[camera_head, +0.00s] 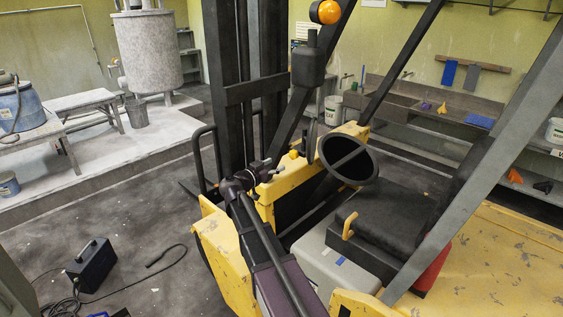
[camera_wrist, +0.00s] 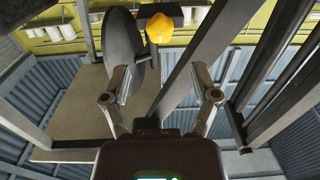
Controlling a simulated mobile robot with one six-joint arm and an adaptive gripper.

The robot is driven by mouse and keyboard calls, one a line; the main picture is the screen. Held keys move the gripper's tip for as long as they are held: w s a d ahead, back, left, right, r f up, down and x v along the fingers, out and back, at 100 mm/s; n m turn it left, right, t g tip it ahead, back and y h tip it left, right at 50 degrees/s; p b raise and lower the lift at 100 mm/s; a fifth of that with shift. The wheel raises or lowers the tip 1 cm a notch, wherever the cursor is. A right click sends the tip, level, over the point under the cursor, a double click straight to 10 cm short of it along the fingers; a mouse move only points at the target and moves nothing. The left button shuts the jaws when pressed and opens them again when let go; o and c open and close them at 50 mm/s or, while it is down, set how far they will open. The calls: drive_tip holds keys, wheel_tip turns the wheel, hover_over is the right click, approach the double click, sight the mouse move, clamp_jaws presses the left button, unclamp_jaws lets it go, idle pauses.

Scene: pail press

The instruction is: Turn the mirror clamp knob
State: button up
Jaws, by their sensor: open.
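The yellow-orange clamp knob (camera_wrist: 160,28) shows at the top middle of the wrist view, beyond my fingertips. A dark grey disc, likely the mirror (camera_wrist: 124,50), stands just left of it, seen at a slant. In the head view a small yellow knob (camera_head: 293,154) shows by the forklift mast, next to a thin dark disc seen nearly edge-on (camera_head: 312,131). My gripper (camera_wrist: 161,86) is open and empty, with its fingers spread either side of the view's middle. In the head view my gripper (camera_head: 272,167) is just left of the knob, apart from it.
Grey guard posts cross the wrist view right of the knob, close to my right finger. The forklift's steering wheel (camera_head: 348,159), seat (camera_head: 385,215) and mast (camera_head: 228,90) surround the arm. An orange beacon (camera_head: 325,12) hangs above.

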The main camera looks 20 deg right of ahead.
sight(291, 156)
drive_tip(key=shift+x, duration=4.35)
drive_tip(key=shift+c, duration=0.6)
drive_tip(key=c, duration=0.5)
